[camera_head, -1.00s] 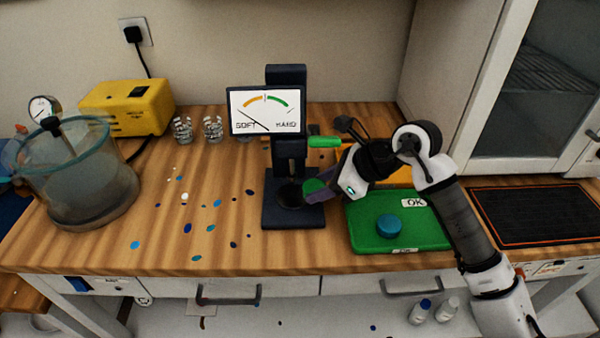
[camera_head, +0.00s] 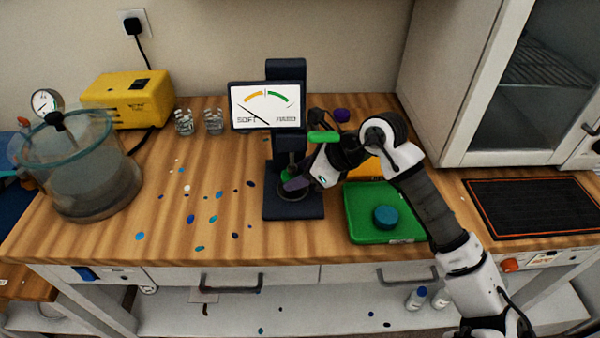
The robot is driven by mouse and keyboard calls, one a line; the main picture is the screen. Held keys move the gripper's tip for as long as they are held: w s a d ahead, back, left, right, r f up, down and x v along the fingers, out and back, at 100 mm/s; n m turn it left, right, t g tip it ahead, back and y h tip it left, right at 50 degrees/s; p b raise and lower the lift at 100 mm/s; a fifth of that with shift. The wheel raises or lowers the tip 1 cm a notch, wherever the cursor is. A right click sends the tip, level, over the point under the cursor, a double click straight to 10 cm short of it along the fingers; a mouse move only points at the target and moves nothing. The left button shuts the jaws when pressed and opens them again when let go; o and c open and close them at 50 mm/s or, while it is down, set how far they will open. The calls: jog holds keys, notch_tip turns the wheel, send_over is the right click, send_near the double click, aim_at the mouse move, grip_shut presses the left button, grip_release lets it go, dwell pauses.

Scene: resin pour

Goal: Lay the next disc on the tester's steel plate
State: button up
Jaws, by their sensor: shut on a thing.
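The hardness tester (camera_head: 284,72) stands at the back middle, with a dial marked SOFT and HARD and a green handle (camera_head: 323,137) at its right. Its dark steel plate (camera_head: 293,210) lies at its foot. My gripper (camera_head: 293,181) reaches in from the right, low over the plate, shut on a green disc (camera_head: 288,173). The fingers partly hide the disc, and I cannot tell whether it touches the plate. A blue disc (camera_head: 386,217) sits on the green tray (camera_head: 362,226) to the right. A purple disc (camera_head: 342,115) shows behind my arm.
An orange tray (camera_head: 366,168) is mostly hidden behind my arm. A glass chamber (camera_head: 85,175), yellow pump (camera_head: 130,98) and small glass cups (camera_head: 184,123) stand at left. Coloured spots dot the bench left of the tester. A black mat (camera_head: 530,208) lies at right.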

jog(key=shift+f+b, duration=0.5)
jog(key=shift+b, duration=0.25)
jog(key=o, duration=1.1)
jog(key=shift+c, duration=0.2)
jog(key=shift+r, duration=0.1)
jog(key=r+p, duration=0.1)
jog(key=p, duration=0.1)
jog(key=shift+r+p, duration=0.25)
jog(key=shift+p, duration=0.05)
jog(key=shift+d+b, duration=0.35)
jog(key=b+v, duration=0.3)
jog(key=v, duration=0.8)
jog(key=shift+r, duration=0.2)
